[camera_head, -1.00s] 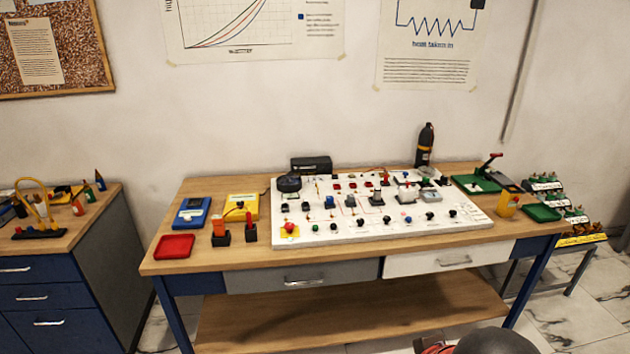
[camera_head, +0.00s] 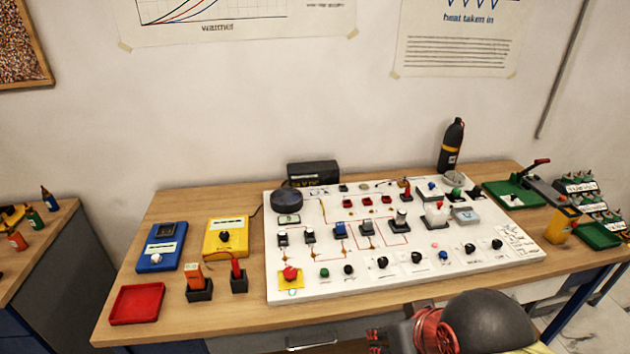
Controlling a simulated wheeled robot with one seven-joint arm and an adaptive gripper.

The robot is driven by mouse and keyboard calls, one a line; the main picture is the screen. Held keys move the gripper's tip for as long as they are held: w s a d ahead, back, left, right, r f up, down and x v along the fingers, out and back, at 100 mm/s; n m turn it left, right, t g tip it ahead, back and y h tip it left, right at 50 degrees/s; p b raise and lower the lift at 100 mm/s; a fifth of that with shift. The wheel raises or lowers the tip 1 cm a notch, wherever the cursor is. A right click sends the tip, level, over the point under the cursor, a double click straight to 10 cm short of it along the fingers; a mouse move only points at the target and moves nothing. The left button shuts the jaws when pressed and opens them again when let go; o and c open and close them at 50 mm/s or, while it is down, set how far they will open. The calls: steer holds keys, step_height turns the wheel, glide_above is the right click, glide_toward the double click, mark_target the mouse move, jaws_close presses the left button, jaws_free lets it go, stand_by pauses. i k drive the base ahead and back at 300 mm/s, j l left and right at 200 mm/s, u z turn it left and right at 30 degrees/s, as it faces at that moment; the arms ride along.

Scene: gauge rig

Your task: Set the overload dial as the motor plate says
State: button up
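A white sloping panel (camera_head: 350,283) lies on the bench and carries several knobs, switches and lamps. A dark round body (camera_head: 287,200), perhaps the motor, sits at its back left. A small pale plate (camera_head: 289,219) is just in front of it; its writing is too small to read. Black knobs line the panel's front, among them a left one (camera_head: 383,262), a middle one (camera_head: 418,257) and a right one (camera_head: 497,244). I cannot tell which control is the overload dial, or its setting. Parts of my arm show at the bottom right, but I cannot make out my gripper.
A dark bottle (camera_head: 451,146) stands behind the panel. A green-based lever device (camera_head: 514,194) and yellow box (camera_head: 562,225) are at right.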

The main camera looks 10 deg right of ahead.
mark_target(416, 257)
steer(key=i, duration=0.15)
steer(key=i+l, duration=0.25)
steer(key=l, duration=0.15)
steer(key=i+l, duration=0.25)
steer(key=l, duration=0.15)
steer(key=i+l, duration=0.25)
steer(key=l, duration=0.1)
